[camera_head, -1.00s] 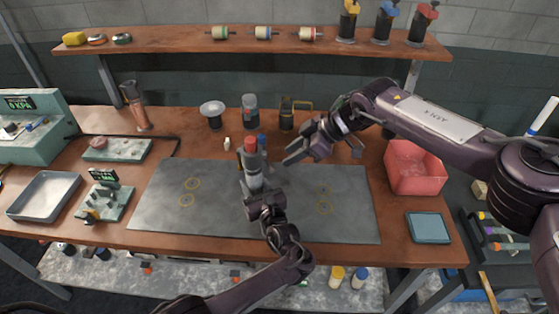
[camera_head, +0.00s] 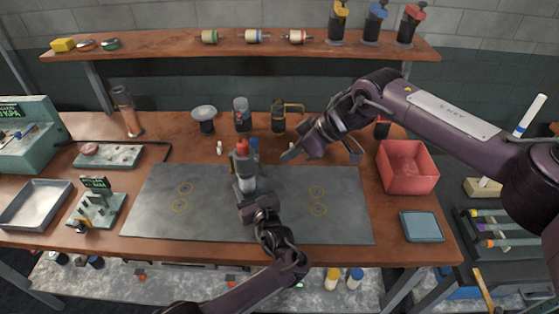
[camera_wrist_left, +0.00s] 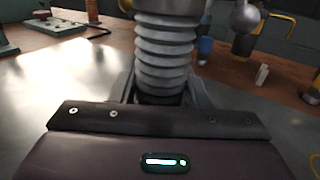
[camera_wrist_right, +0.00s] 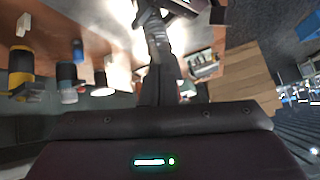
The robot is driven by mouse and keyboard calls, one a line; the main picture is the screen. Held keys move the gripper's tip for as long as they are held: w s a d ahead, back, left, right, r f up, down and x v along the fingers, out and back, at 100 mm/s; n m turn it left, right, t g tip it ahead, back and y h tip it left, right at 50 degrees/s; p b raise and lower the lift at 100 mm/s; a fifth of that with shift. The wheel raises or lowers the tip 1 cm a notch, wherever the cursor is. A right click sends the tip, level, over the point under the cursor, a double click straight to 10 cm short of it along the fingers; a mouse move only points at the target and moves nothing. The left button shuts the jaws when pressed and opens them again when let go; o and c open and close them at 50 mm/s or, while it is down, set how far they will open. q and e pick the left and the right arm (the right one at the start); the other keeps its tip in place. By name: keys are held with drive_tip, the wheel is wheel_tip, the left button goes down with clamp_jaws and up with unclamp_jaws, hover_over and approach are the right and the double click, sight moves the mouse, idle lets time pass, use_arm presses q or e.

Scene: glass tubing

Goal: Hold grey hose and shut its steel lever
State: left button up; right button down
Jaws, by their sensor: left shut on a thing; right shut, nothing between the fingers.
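The grey ribbed hose (camera_head: 246,183) stands upright above the grey mat. My left gripper (camera_head: 250,200) is shut around its lower part. In the left wrist view the hose's bellows (camera_wrist_left: 165,52) rise between the fingers. A round steel knob (camera_wrist_left: 245,18) shows right of the hose there; it may be the lever's end, but I cannot tell the lever's position. My right gripper (camera_head: 290,154) is shut and empty, to the right of the hose and apart from it. In the right wrist view its fingers (camera_wrist_right: 158,62) have nothing between them.
The grey mat (camera_head: 345,225) is largely clear. Several fittings stand behind it, including a dark one with a yellow handle (camera_head: 279,118). A red bin (camera_head: 406,185) and a blue tray (camera_head: 421,227) are at the right. A shelf (camera_head: 165,45) runs along the back.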

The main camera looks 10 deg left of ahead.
drive_tip(key=s+d+r+m+t+h, duration=0.3)
drive_tip(key=m+t, duration=0.1)
drive_tip(key=m, duration=0.9)
drive_tip(key=a+r+x, duration=0.1)
drive_tip(key=a+x, duration=0.1)
drive_tip(key=x, duration=1)
drive_tip(key=shift+s+a, duration=0.2)
